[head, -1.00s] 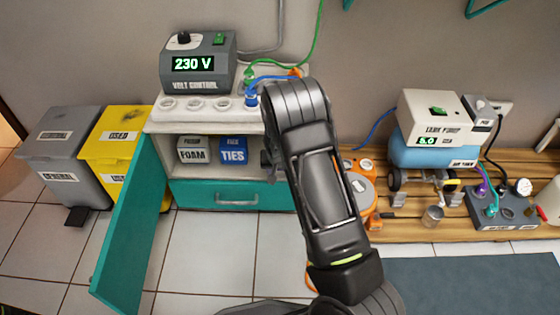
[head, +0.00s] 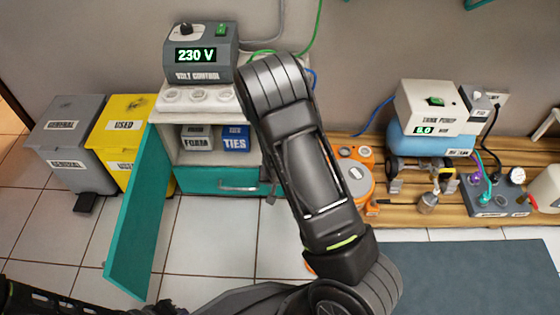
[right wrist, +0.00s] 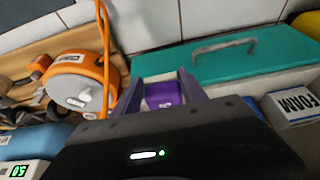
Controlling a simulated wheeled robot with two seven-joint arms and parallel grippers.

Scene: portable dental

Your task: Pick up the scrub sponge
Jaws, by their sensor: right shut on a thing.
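In the right wrist view my right gripper (right wrist: 163,92) is shut on a small purple block with pale marks (right wrist: 164,94), which I take to be the scrub sponge. The block sits between the two fingertips, in front of the teal drawer. In the head view my right arm reaches up across the middle and hides most of its gripper and the block. A dark part of mine shows at the lower left corner of the head view, but no left fingers show.
A cabinet with a teal drawer (head: 218,181) stands behind my arm, its teal door (head: 142,215) swung open. FOAM (head: 197,143) and TIES (head: 235,144) boxes sit on its shelf. An orange reel (head: 356,178) and a pump (head: 436,108) are on the wooden platform to the right.

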